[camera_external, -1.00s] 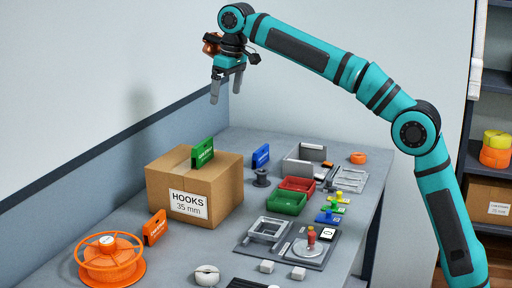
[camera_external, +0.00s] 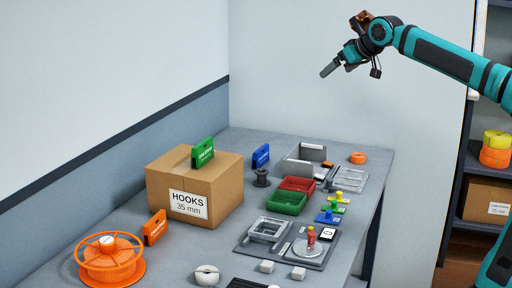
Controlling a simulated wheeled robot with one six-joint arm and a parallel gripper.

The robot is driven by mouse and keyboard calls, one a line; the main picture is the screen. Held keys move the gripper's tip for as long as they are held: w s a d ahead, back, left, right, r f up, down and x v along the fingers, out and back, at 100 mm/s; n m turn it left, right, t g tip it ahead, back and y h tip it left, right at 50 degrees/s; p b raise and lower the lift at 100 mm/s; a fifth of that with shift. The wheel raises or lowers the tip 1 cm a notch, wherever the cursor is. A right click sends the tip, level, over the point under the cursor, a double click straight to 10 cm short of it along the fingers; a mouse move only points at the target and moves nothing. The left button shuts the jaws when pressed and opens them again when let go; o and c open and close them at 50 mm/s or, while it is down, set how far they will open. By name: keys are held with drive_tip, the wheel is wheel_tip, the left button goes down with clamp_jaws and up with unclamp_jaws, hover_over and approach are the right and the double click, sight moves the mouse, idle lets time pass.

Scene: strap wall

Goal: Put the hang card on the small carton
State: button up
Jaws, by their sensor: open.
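The small carton (camera_external: 165,188) is a brown cardboard box labelled HOOKS 35 mm, standing on the table at left of centre. A green hang card (camera_external: 203,153) stands upright on top of the carton. A blue card (camera_external: 261,156) stands on the table behind the carton to the right, and an orange card (camera_external: 154,227) stands in front of it to the left. My gripper (camera_external: 328,71) is open, high above the back of the table, well clear of the carton and cards. It points left and slightly down, and I see nothing between its fingers.
An orange spool (camera_external: 110,262) lies at the front left. Red (camera_external: 297,185) and green (camera_external: 286,203) trays, a grey bin (camera_external: 304,160) and small parts fill the table's right side. A wall runs along the left and back. A shelf (camera_external: 455,222) stands at the right.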

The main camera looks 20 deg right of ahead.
drive_tip(key=s+d+f+m+t+h, duration=0.1)
drive_tip(key=s+d+f+t, duration=0.1)
drive_tip(key=s+d+f, duration=0.2)
drive_tip(key=s+d+f+m+t+h, duration=0.1)
drive_tip(key=s+d+f+t, duration=0.2)
drive_tip(key=s+d, duration=0.6)
drive_tip(key=s+d+f+m+t+h, duration=0.1)
drive_tip(key=s+d+f+m+t, duration=0.1)
drive_tip(key=s+d+f, duration=0.3)
drive_tip(key=s+d+t, duration=0.1)
drive_tip(key=s+d, duration=0.1)
drive_tip(key=s, duration=0.2)
drive_tip(key=shift+f+h, duration=0.3)
drive_tip(key=shift+f, duration=0.1)
